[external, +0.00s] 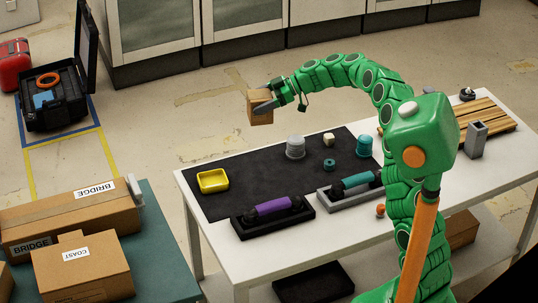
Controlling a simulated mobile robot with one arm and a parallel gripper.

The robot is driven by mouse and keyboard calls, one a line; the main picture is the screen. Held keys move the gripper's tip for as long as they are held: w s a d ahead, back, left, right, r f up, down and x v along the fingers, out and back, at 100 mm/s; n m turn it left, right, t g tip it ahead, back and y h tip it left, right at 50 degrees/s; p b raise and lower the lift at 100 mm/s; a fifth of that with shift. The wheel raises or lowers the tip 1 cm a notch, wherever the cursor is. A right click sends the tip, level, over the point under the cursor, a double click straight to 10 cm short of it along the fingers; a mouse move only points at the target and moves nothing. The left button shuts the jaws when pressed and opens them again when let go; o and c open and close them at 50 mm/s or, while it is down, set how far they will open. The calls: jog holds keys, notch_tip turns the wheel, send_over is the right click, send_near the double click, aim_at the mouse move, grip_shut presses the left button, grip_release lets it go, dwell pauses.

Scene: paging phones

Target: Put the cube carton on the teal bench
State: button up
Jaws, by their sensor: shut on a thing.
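The cube carton (259,108), a small brown cardboard box, is held up in the air in the external view. My gripper (263,103) is shut on it, with a dark finger across its side. It hangs above and beyond the far edge of the white table, touching nothing else that I can see. The teal bench (172,262) is at the lower left, with larger cartons on it. A wide carton (70,217) marked BRIDGE lies toward its back, and a carton (82,268) marked COAST stands in front.
The white table (215,262) carries a dark mat (245,180), a yellow tray (213,181), a grey cylinder (295,148), a teal cup (364,146) and two phone cradles (272,218). An open black case (52,97) stands on the floor. The bench's right strip is clear.

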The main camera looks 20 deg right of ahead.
jog(key=s+a+f, duration=0.5)
jog(key=s+a, duration=0.1)
jog(key=a, duration=0.4)
jog(key=s+a+f, duration=0.5)
jog(key=s+a, duration=0.1)
jog(key=a, duration=0.4)
jog(key=s+a+f+n+g, duration=0.1)
jog(key=s+a+f+g, duration=0.1)
jog(key=s+a, duration=0.75)
jog(key=s+a+f+n+g, duration=0.1)
jog(key=s+a+f, duration=0.35)
jog(key=s, duration=0.75)
send_over(159, 266)
notch_tip(159, 266, down, 8)
jog(key=shift+s+d, duration=0.15)
jog(key=shift+f, duration=1.7)
